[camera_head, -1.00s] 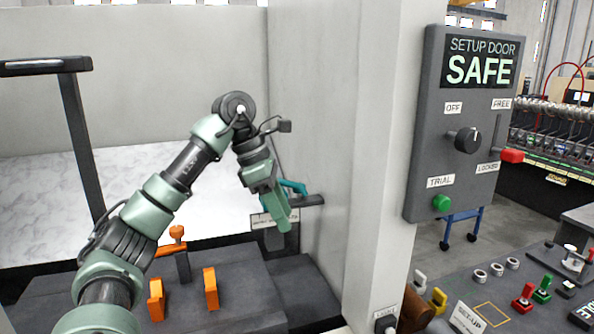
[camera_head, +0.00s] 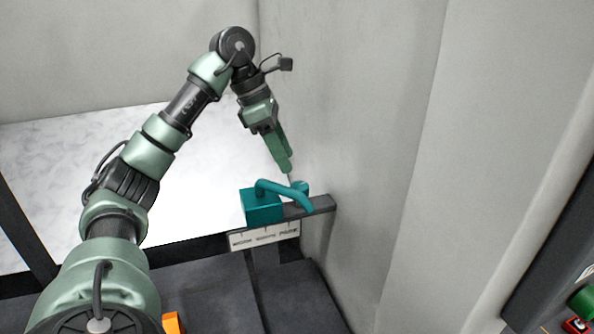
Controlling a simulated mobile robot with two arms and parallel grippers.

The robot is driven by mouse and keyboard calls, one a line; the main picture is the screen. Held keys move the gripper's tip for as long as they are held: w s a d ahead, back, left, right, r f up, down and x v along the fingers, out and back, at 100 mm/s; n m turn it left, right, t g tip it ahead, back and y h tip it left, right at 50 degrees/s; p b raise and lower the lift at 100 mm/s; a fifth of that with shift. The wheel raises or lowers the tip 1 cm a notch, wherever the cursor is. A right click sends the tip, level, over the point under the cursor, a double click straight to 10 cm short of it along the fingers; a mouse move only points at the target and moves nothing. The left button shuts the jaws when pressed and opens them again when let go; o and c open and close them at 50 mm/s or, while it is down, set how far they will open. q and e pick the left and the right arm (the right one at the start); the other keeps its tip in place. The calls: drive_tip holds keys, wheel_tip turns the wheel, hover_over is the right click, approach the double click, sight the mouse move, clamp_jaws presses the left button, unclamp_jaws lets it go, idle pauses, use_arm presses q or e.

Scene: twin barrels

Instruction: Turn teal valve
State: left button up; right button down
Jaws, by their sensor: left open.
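The teal valve (camera_head: 262,207) sits on a dark bracket against the wall in the middle of the head view. It has a blocky body and a curved teal handle (camera_head: 285,190) that reaches to the right. A label strip (camera_head: 265,238) with small, hard-to-read print hangs below it. My left gripper (camera_head: 287,168) points down just above the handle and is open. Its fingers overlap in this view, and I cannot tell whether they touch the handle. My right gripper is not in view.
A pale wall (camera_head: 350,120) stands close on the right of the valve. A dark grey block surface (camera_head: 210,290) lies below, with an orange piece (camera_head: 172,322) at the bottom edge. A control panel (camera_head: 560,270) shows at the lower right. A white marbled surface (camera_head: 60,165) lies behind my arm.

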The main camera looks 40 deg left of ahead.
sight(299, 185)
use_arm(q)
drive_tip(key=x, duration=0.4)
drive_tip(key=p+x, duration=0.1)
drive_tip(key=x, duration=0.1)
drive_tip(key=shift+s+d+f, duration=0.2)
drive_tip(key=shift+d, duration=0.15)
drive_tip(key=shift+w+f, duration=0.2)
drive_tip(key=shift+f, duration=0.2)
drive_tip(key=shift+d, duration=0.1)
drive_tip(key=shift+s, duration=0.1)
drive_tip(key=shift+c, duration=0.9)
clamp_jaws()
